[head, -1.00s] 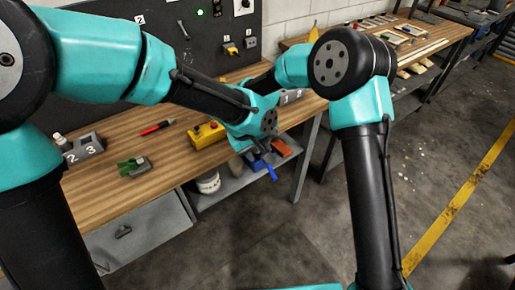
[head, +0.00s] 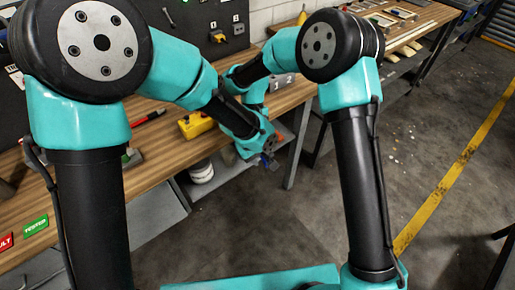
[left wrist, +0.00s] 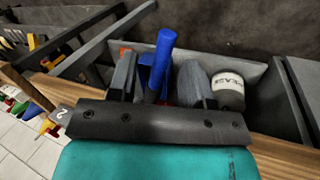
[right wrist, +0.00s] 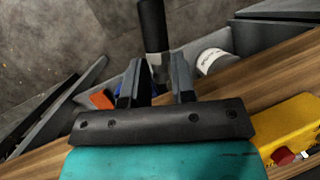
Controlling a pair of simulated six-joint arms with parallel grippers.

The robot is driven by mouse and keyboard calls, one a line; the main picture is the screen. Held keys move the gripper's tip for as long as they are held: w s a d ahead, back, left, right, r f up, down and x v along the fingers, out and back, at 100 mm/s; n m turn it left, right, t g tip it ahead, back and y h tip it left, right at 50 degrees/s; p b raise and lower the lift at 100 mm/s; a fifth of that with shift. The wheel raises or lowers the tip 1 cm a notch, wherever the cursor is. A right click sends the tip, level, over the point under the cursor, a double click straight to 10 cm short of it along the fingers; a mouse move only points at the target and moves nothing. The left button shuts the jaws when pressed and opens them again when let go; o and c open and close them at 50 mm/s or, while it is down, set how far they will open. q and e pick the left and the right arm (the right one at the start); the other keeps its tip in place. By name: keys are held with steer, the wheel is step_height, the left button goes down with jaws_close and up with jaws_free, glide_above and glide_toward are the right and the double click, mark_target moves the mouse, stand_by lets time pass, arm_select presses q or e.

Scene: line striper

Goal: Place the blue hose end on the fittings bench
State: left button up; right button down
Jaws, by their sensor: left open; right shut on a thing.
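The blue hose end (left wrist: 163,55) is a bright blue cylinder between the fingers of my left gripper (left wrist: 155,72) in the left wrist view. That gripper is open; I cannot tell whether a finger touches the hose end. In the head view my left gripper (head: 268,156) is at the wooden bench's (head: 160,165) front edge, with the hose end hard to make out. My right gripper (right wrist: 155,78) is shut on a black cylindrical piece (right wrist: 152,25) with a grey metal end. In the head view the right gripper is mostly hidden behind the left arm.
A yellow box (head: 196,124) with a red button sits on the bench. Below it, a shelf holds a white tub (head: 202,172) and an orange item (right wrist: 101,100). A green card (head: 36,225) lies front left. Another bench (head: 410,35) stands back right. Floor in front is open.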

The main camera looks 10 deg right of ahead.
arm_select(q)
steer(key=shift+d+f, duration=0.15)
steer(key=shift+f, duration=0.25)
jaws_close()
arm_select(e)
steer(key=c, duration=0.9)
jaws_free()
steer(key=shift+o, duration=0.2)
steer(key=v, duration=1.2)
